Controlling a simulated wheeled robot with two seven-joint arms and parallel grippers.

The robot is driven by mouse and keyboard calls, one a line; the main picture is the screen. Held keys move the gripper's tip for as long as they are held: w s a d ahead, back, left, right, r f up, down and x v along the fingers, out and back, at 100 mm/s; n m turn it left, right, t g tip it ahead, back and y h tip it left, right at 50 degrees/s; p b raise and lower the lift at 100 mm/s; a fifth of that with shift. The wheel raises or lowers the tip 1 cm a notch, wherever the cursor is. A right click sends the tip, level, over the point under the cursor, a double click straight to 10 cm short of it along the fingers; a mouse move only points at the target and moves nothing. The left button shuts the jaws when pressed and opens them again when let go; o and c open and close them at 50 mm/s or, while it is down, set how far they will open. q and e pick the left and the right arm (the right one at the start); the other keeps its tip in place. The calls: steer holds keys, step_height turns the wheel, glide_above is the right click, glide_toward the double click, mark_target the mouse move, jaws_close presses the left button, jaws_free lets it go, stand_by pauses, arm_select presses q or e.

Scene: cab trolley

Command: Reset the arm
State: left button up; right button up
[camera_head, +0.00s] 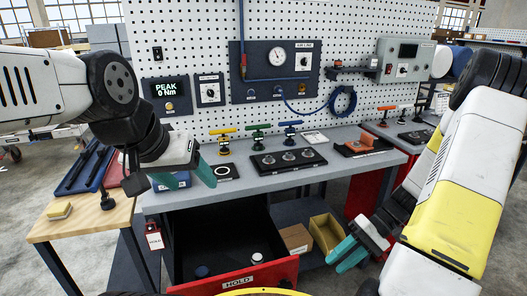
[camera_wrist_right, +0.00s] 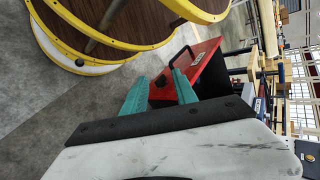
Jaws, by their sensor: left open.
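My left gripper (camera_head: 204,174) is at the left end of the grey workbench in the head view, in front of the bench top. Its teal fingers are seen nearly edge-on; it is open, and I see nothing in it. My right gripper (camera_head: 343,256) hangs low at the right, in front of the bench and right of the open drawer. In the right wrist view (camera_wrist_right: 158,88) its two teal fingers are apart with nothing between them, and a red panel shows beyond.
A wooden table (camera_head: 85,222) is at left.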

steer(key=s+a+r+t+h, duration=0.1)
steer(key=a+r+t+h, duration=0.1)
steer(key=r, duration=0.7)
steer(key=s+a+r+t+h, duration=0.1)
steer(key=r+t, duration=0.3)
steer(key=r, duration=0.6)
steer(key=s+a+r+t+h, duration=0.2)
steer(key=a+r+t+h, duration=0.1)
steer(key=r, duration=0.7)
steer(key=shift+a+h, duration=0.2)
steer(key=shift+h, duration=0.4)
